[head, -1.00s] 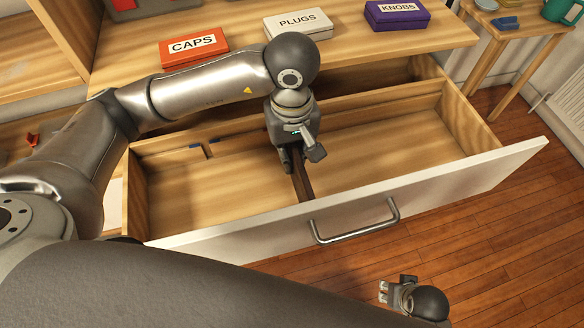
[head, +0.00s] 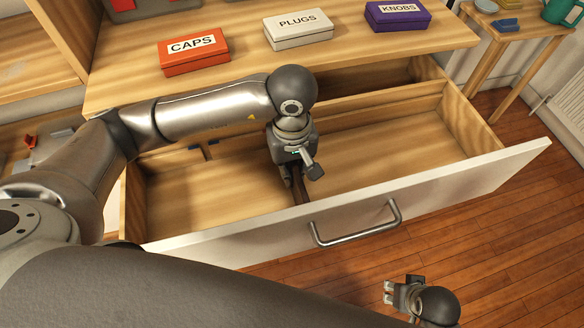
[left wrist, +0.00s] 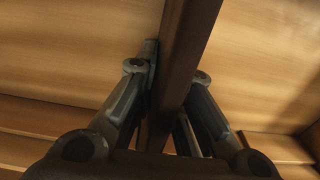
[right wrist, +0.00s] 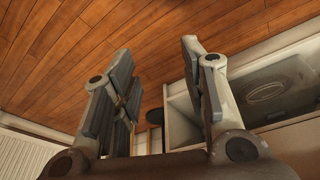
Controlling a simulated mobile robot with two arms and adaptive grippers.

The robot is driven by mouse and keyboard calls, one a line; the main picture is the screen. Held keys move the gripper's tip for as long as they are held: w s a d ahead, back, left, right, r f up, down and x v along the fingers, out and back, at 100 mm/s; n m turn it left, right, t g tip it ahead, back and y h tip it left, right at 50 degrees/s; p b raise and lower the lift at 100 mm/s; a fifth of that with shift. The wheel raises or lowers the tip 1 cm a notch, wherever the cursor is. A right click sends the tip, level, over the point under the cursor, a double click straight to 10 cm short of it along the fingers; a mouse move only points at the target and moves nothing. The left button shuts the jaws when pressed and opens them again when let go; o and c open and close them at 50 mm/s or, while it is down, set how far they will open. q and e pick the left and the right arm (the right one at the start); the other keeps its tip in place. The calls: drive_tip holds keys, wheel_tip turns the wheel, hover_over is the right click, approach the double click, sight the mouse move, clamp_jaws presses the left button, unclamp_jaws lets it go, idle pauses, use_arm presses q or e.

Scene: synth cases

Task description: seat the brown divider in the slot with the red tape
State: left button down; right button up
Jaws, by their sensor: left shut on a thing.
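The brown divider (head: 300,194) is a dark strip inside the open drawer (head: 440,188), running toward the drawer's front panel. My left gripper (head: 296,172) is shut on it, and in the left wrist view the divider (left wrist: 187,45) passes between the fingers (left wrist: 170,95). The gripper and arm hide its far end, and I cannot tell whether it sits in a slot. Blue marks (head: 213,141) show on the drawer's rear partition, left of the gripper. I see no red tape. My right gripper (head: 389,291) is outside the drawer, open and empty in the right wrist view (right wrist: 160,92).
An orange CAPS box (head: 193,54), a white PLUGS box (head: 298,30) and a purple KNOBS box (head: 397,15) stand on the worktop above. The drawer's front panel has a metal handle (head: 357,223). A side table (head: 520,28) stands at right. The wooden floor is clear.

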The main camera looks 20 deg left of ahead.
use_arm(q)
drive_tip(key=c, duration=1.5)
unclamp_jaws()
use_arm(e)
drive_tip(key=shift+r, duration=0.3)
use_arm(q)
drive_tip(key=shift+r, duration=0.1)
use_arm(e)
drive_tip(key=shift+w, duration=0.1)
use_arm(q)
drive_tip(key=shift+r, duration=0.1)
wheel_tip(320, 180, up, 12)
drive_tip(key=shift+f+p, duration=0.1)
drive_tip(key=shift+p, duration=0.9)
use_arm(e)
wheel_tip(320, 180, down, 7)
drive_tip(key=s, duration=0.1)
drive_tip(key=shift+s, duration=0.15)
